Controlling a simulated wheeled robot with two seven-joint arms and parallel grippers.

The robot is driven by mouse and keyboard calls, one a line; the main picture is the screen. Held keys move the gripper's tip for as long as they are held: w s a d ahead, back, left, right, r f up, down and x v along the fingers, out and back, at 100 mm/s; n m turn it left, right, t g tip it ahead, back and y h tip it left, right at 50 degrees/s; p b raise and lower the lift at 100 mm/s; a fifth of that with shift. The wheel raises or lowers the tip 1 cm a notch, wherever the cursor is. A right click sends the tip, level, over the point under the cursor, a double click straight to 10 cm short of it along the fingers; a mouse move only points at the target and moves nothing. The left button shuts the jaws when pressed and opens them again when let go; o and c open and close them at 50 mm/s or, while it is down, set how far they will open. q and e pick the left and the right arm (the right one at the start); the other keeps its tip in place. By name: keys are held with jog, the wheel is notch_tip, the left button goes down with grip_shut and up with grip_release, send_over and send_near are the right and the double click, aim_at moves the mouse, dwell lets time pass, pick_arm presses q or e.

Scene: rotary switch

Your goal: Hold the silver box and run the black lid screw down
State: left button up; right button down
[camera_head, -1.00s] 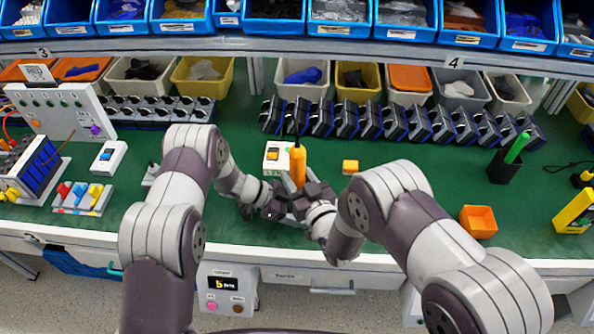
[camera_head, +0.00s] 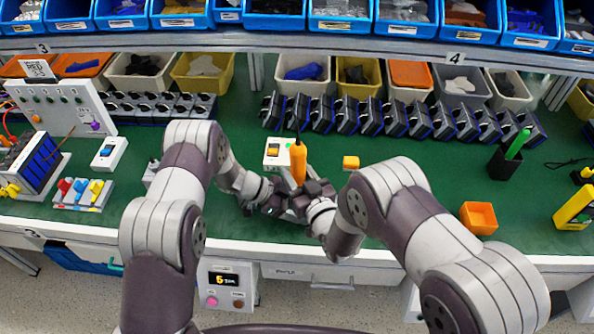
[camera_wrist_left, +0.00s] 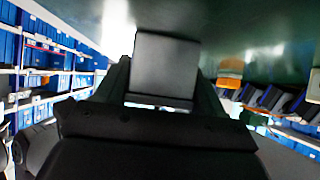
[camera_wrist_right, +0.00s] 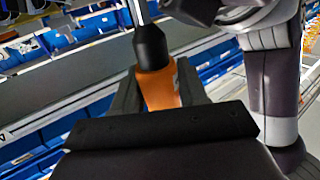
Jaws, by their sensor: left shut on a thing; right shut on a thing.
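My left gripper (camera_head: 274,203) is shut on the silver box (camera_wrist_left: 165,65), which shows as a plain grey block between the fingers in the left wrist view. In the head view the two grippers mostly hide the box. My right gripper (camera_head: 314,194) is shut on an orange screwdriver (camera_head: 298,165) that stands nearly upright beside the left gripper. In the right wrist view the orange handle (camera_wrist_right: 158,88) sits between the fingers, with a black collar and a metal shaft. The black lid screw and the tool's contact with it cannot be made out.
A white switch box (camera_head: 277,153) and a small yellow block (camera_head: 351,162) lie just behind the grippers. An orange bin (camera_head: 479,219) stands to the right. A row of dark blue-edged units (camera_head: 390,120) lines the back.

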aim_at(301, 172)
jog(key=shift+f, duration=0.7)
dwell(2.2)
jog(key=shift+r, duration=2.3)
pick_arm(q)
jog(key=o, duration=1.6)
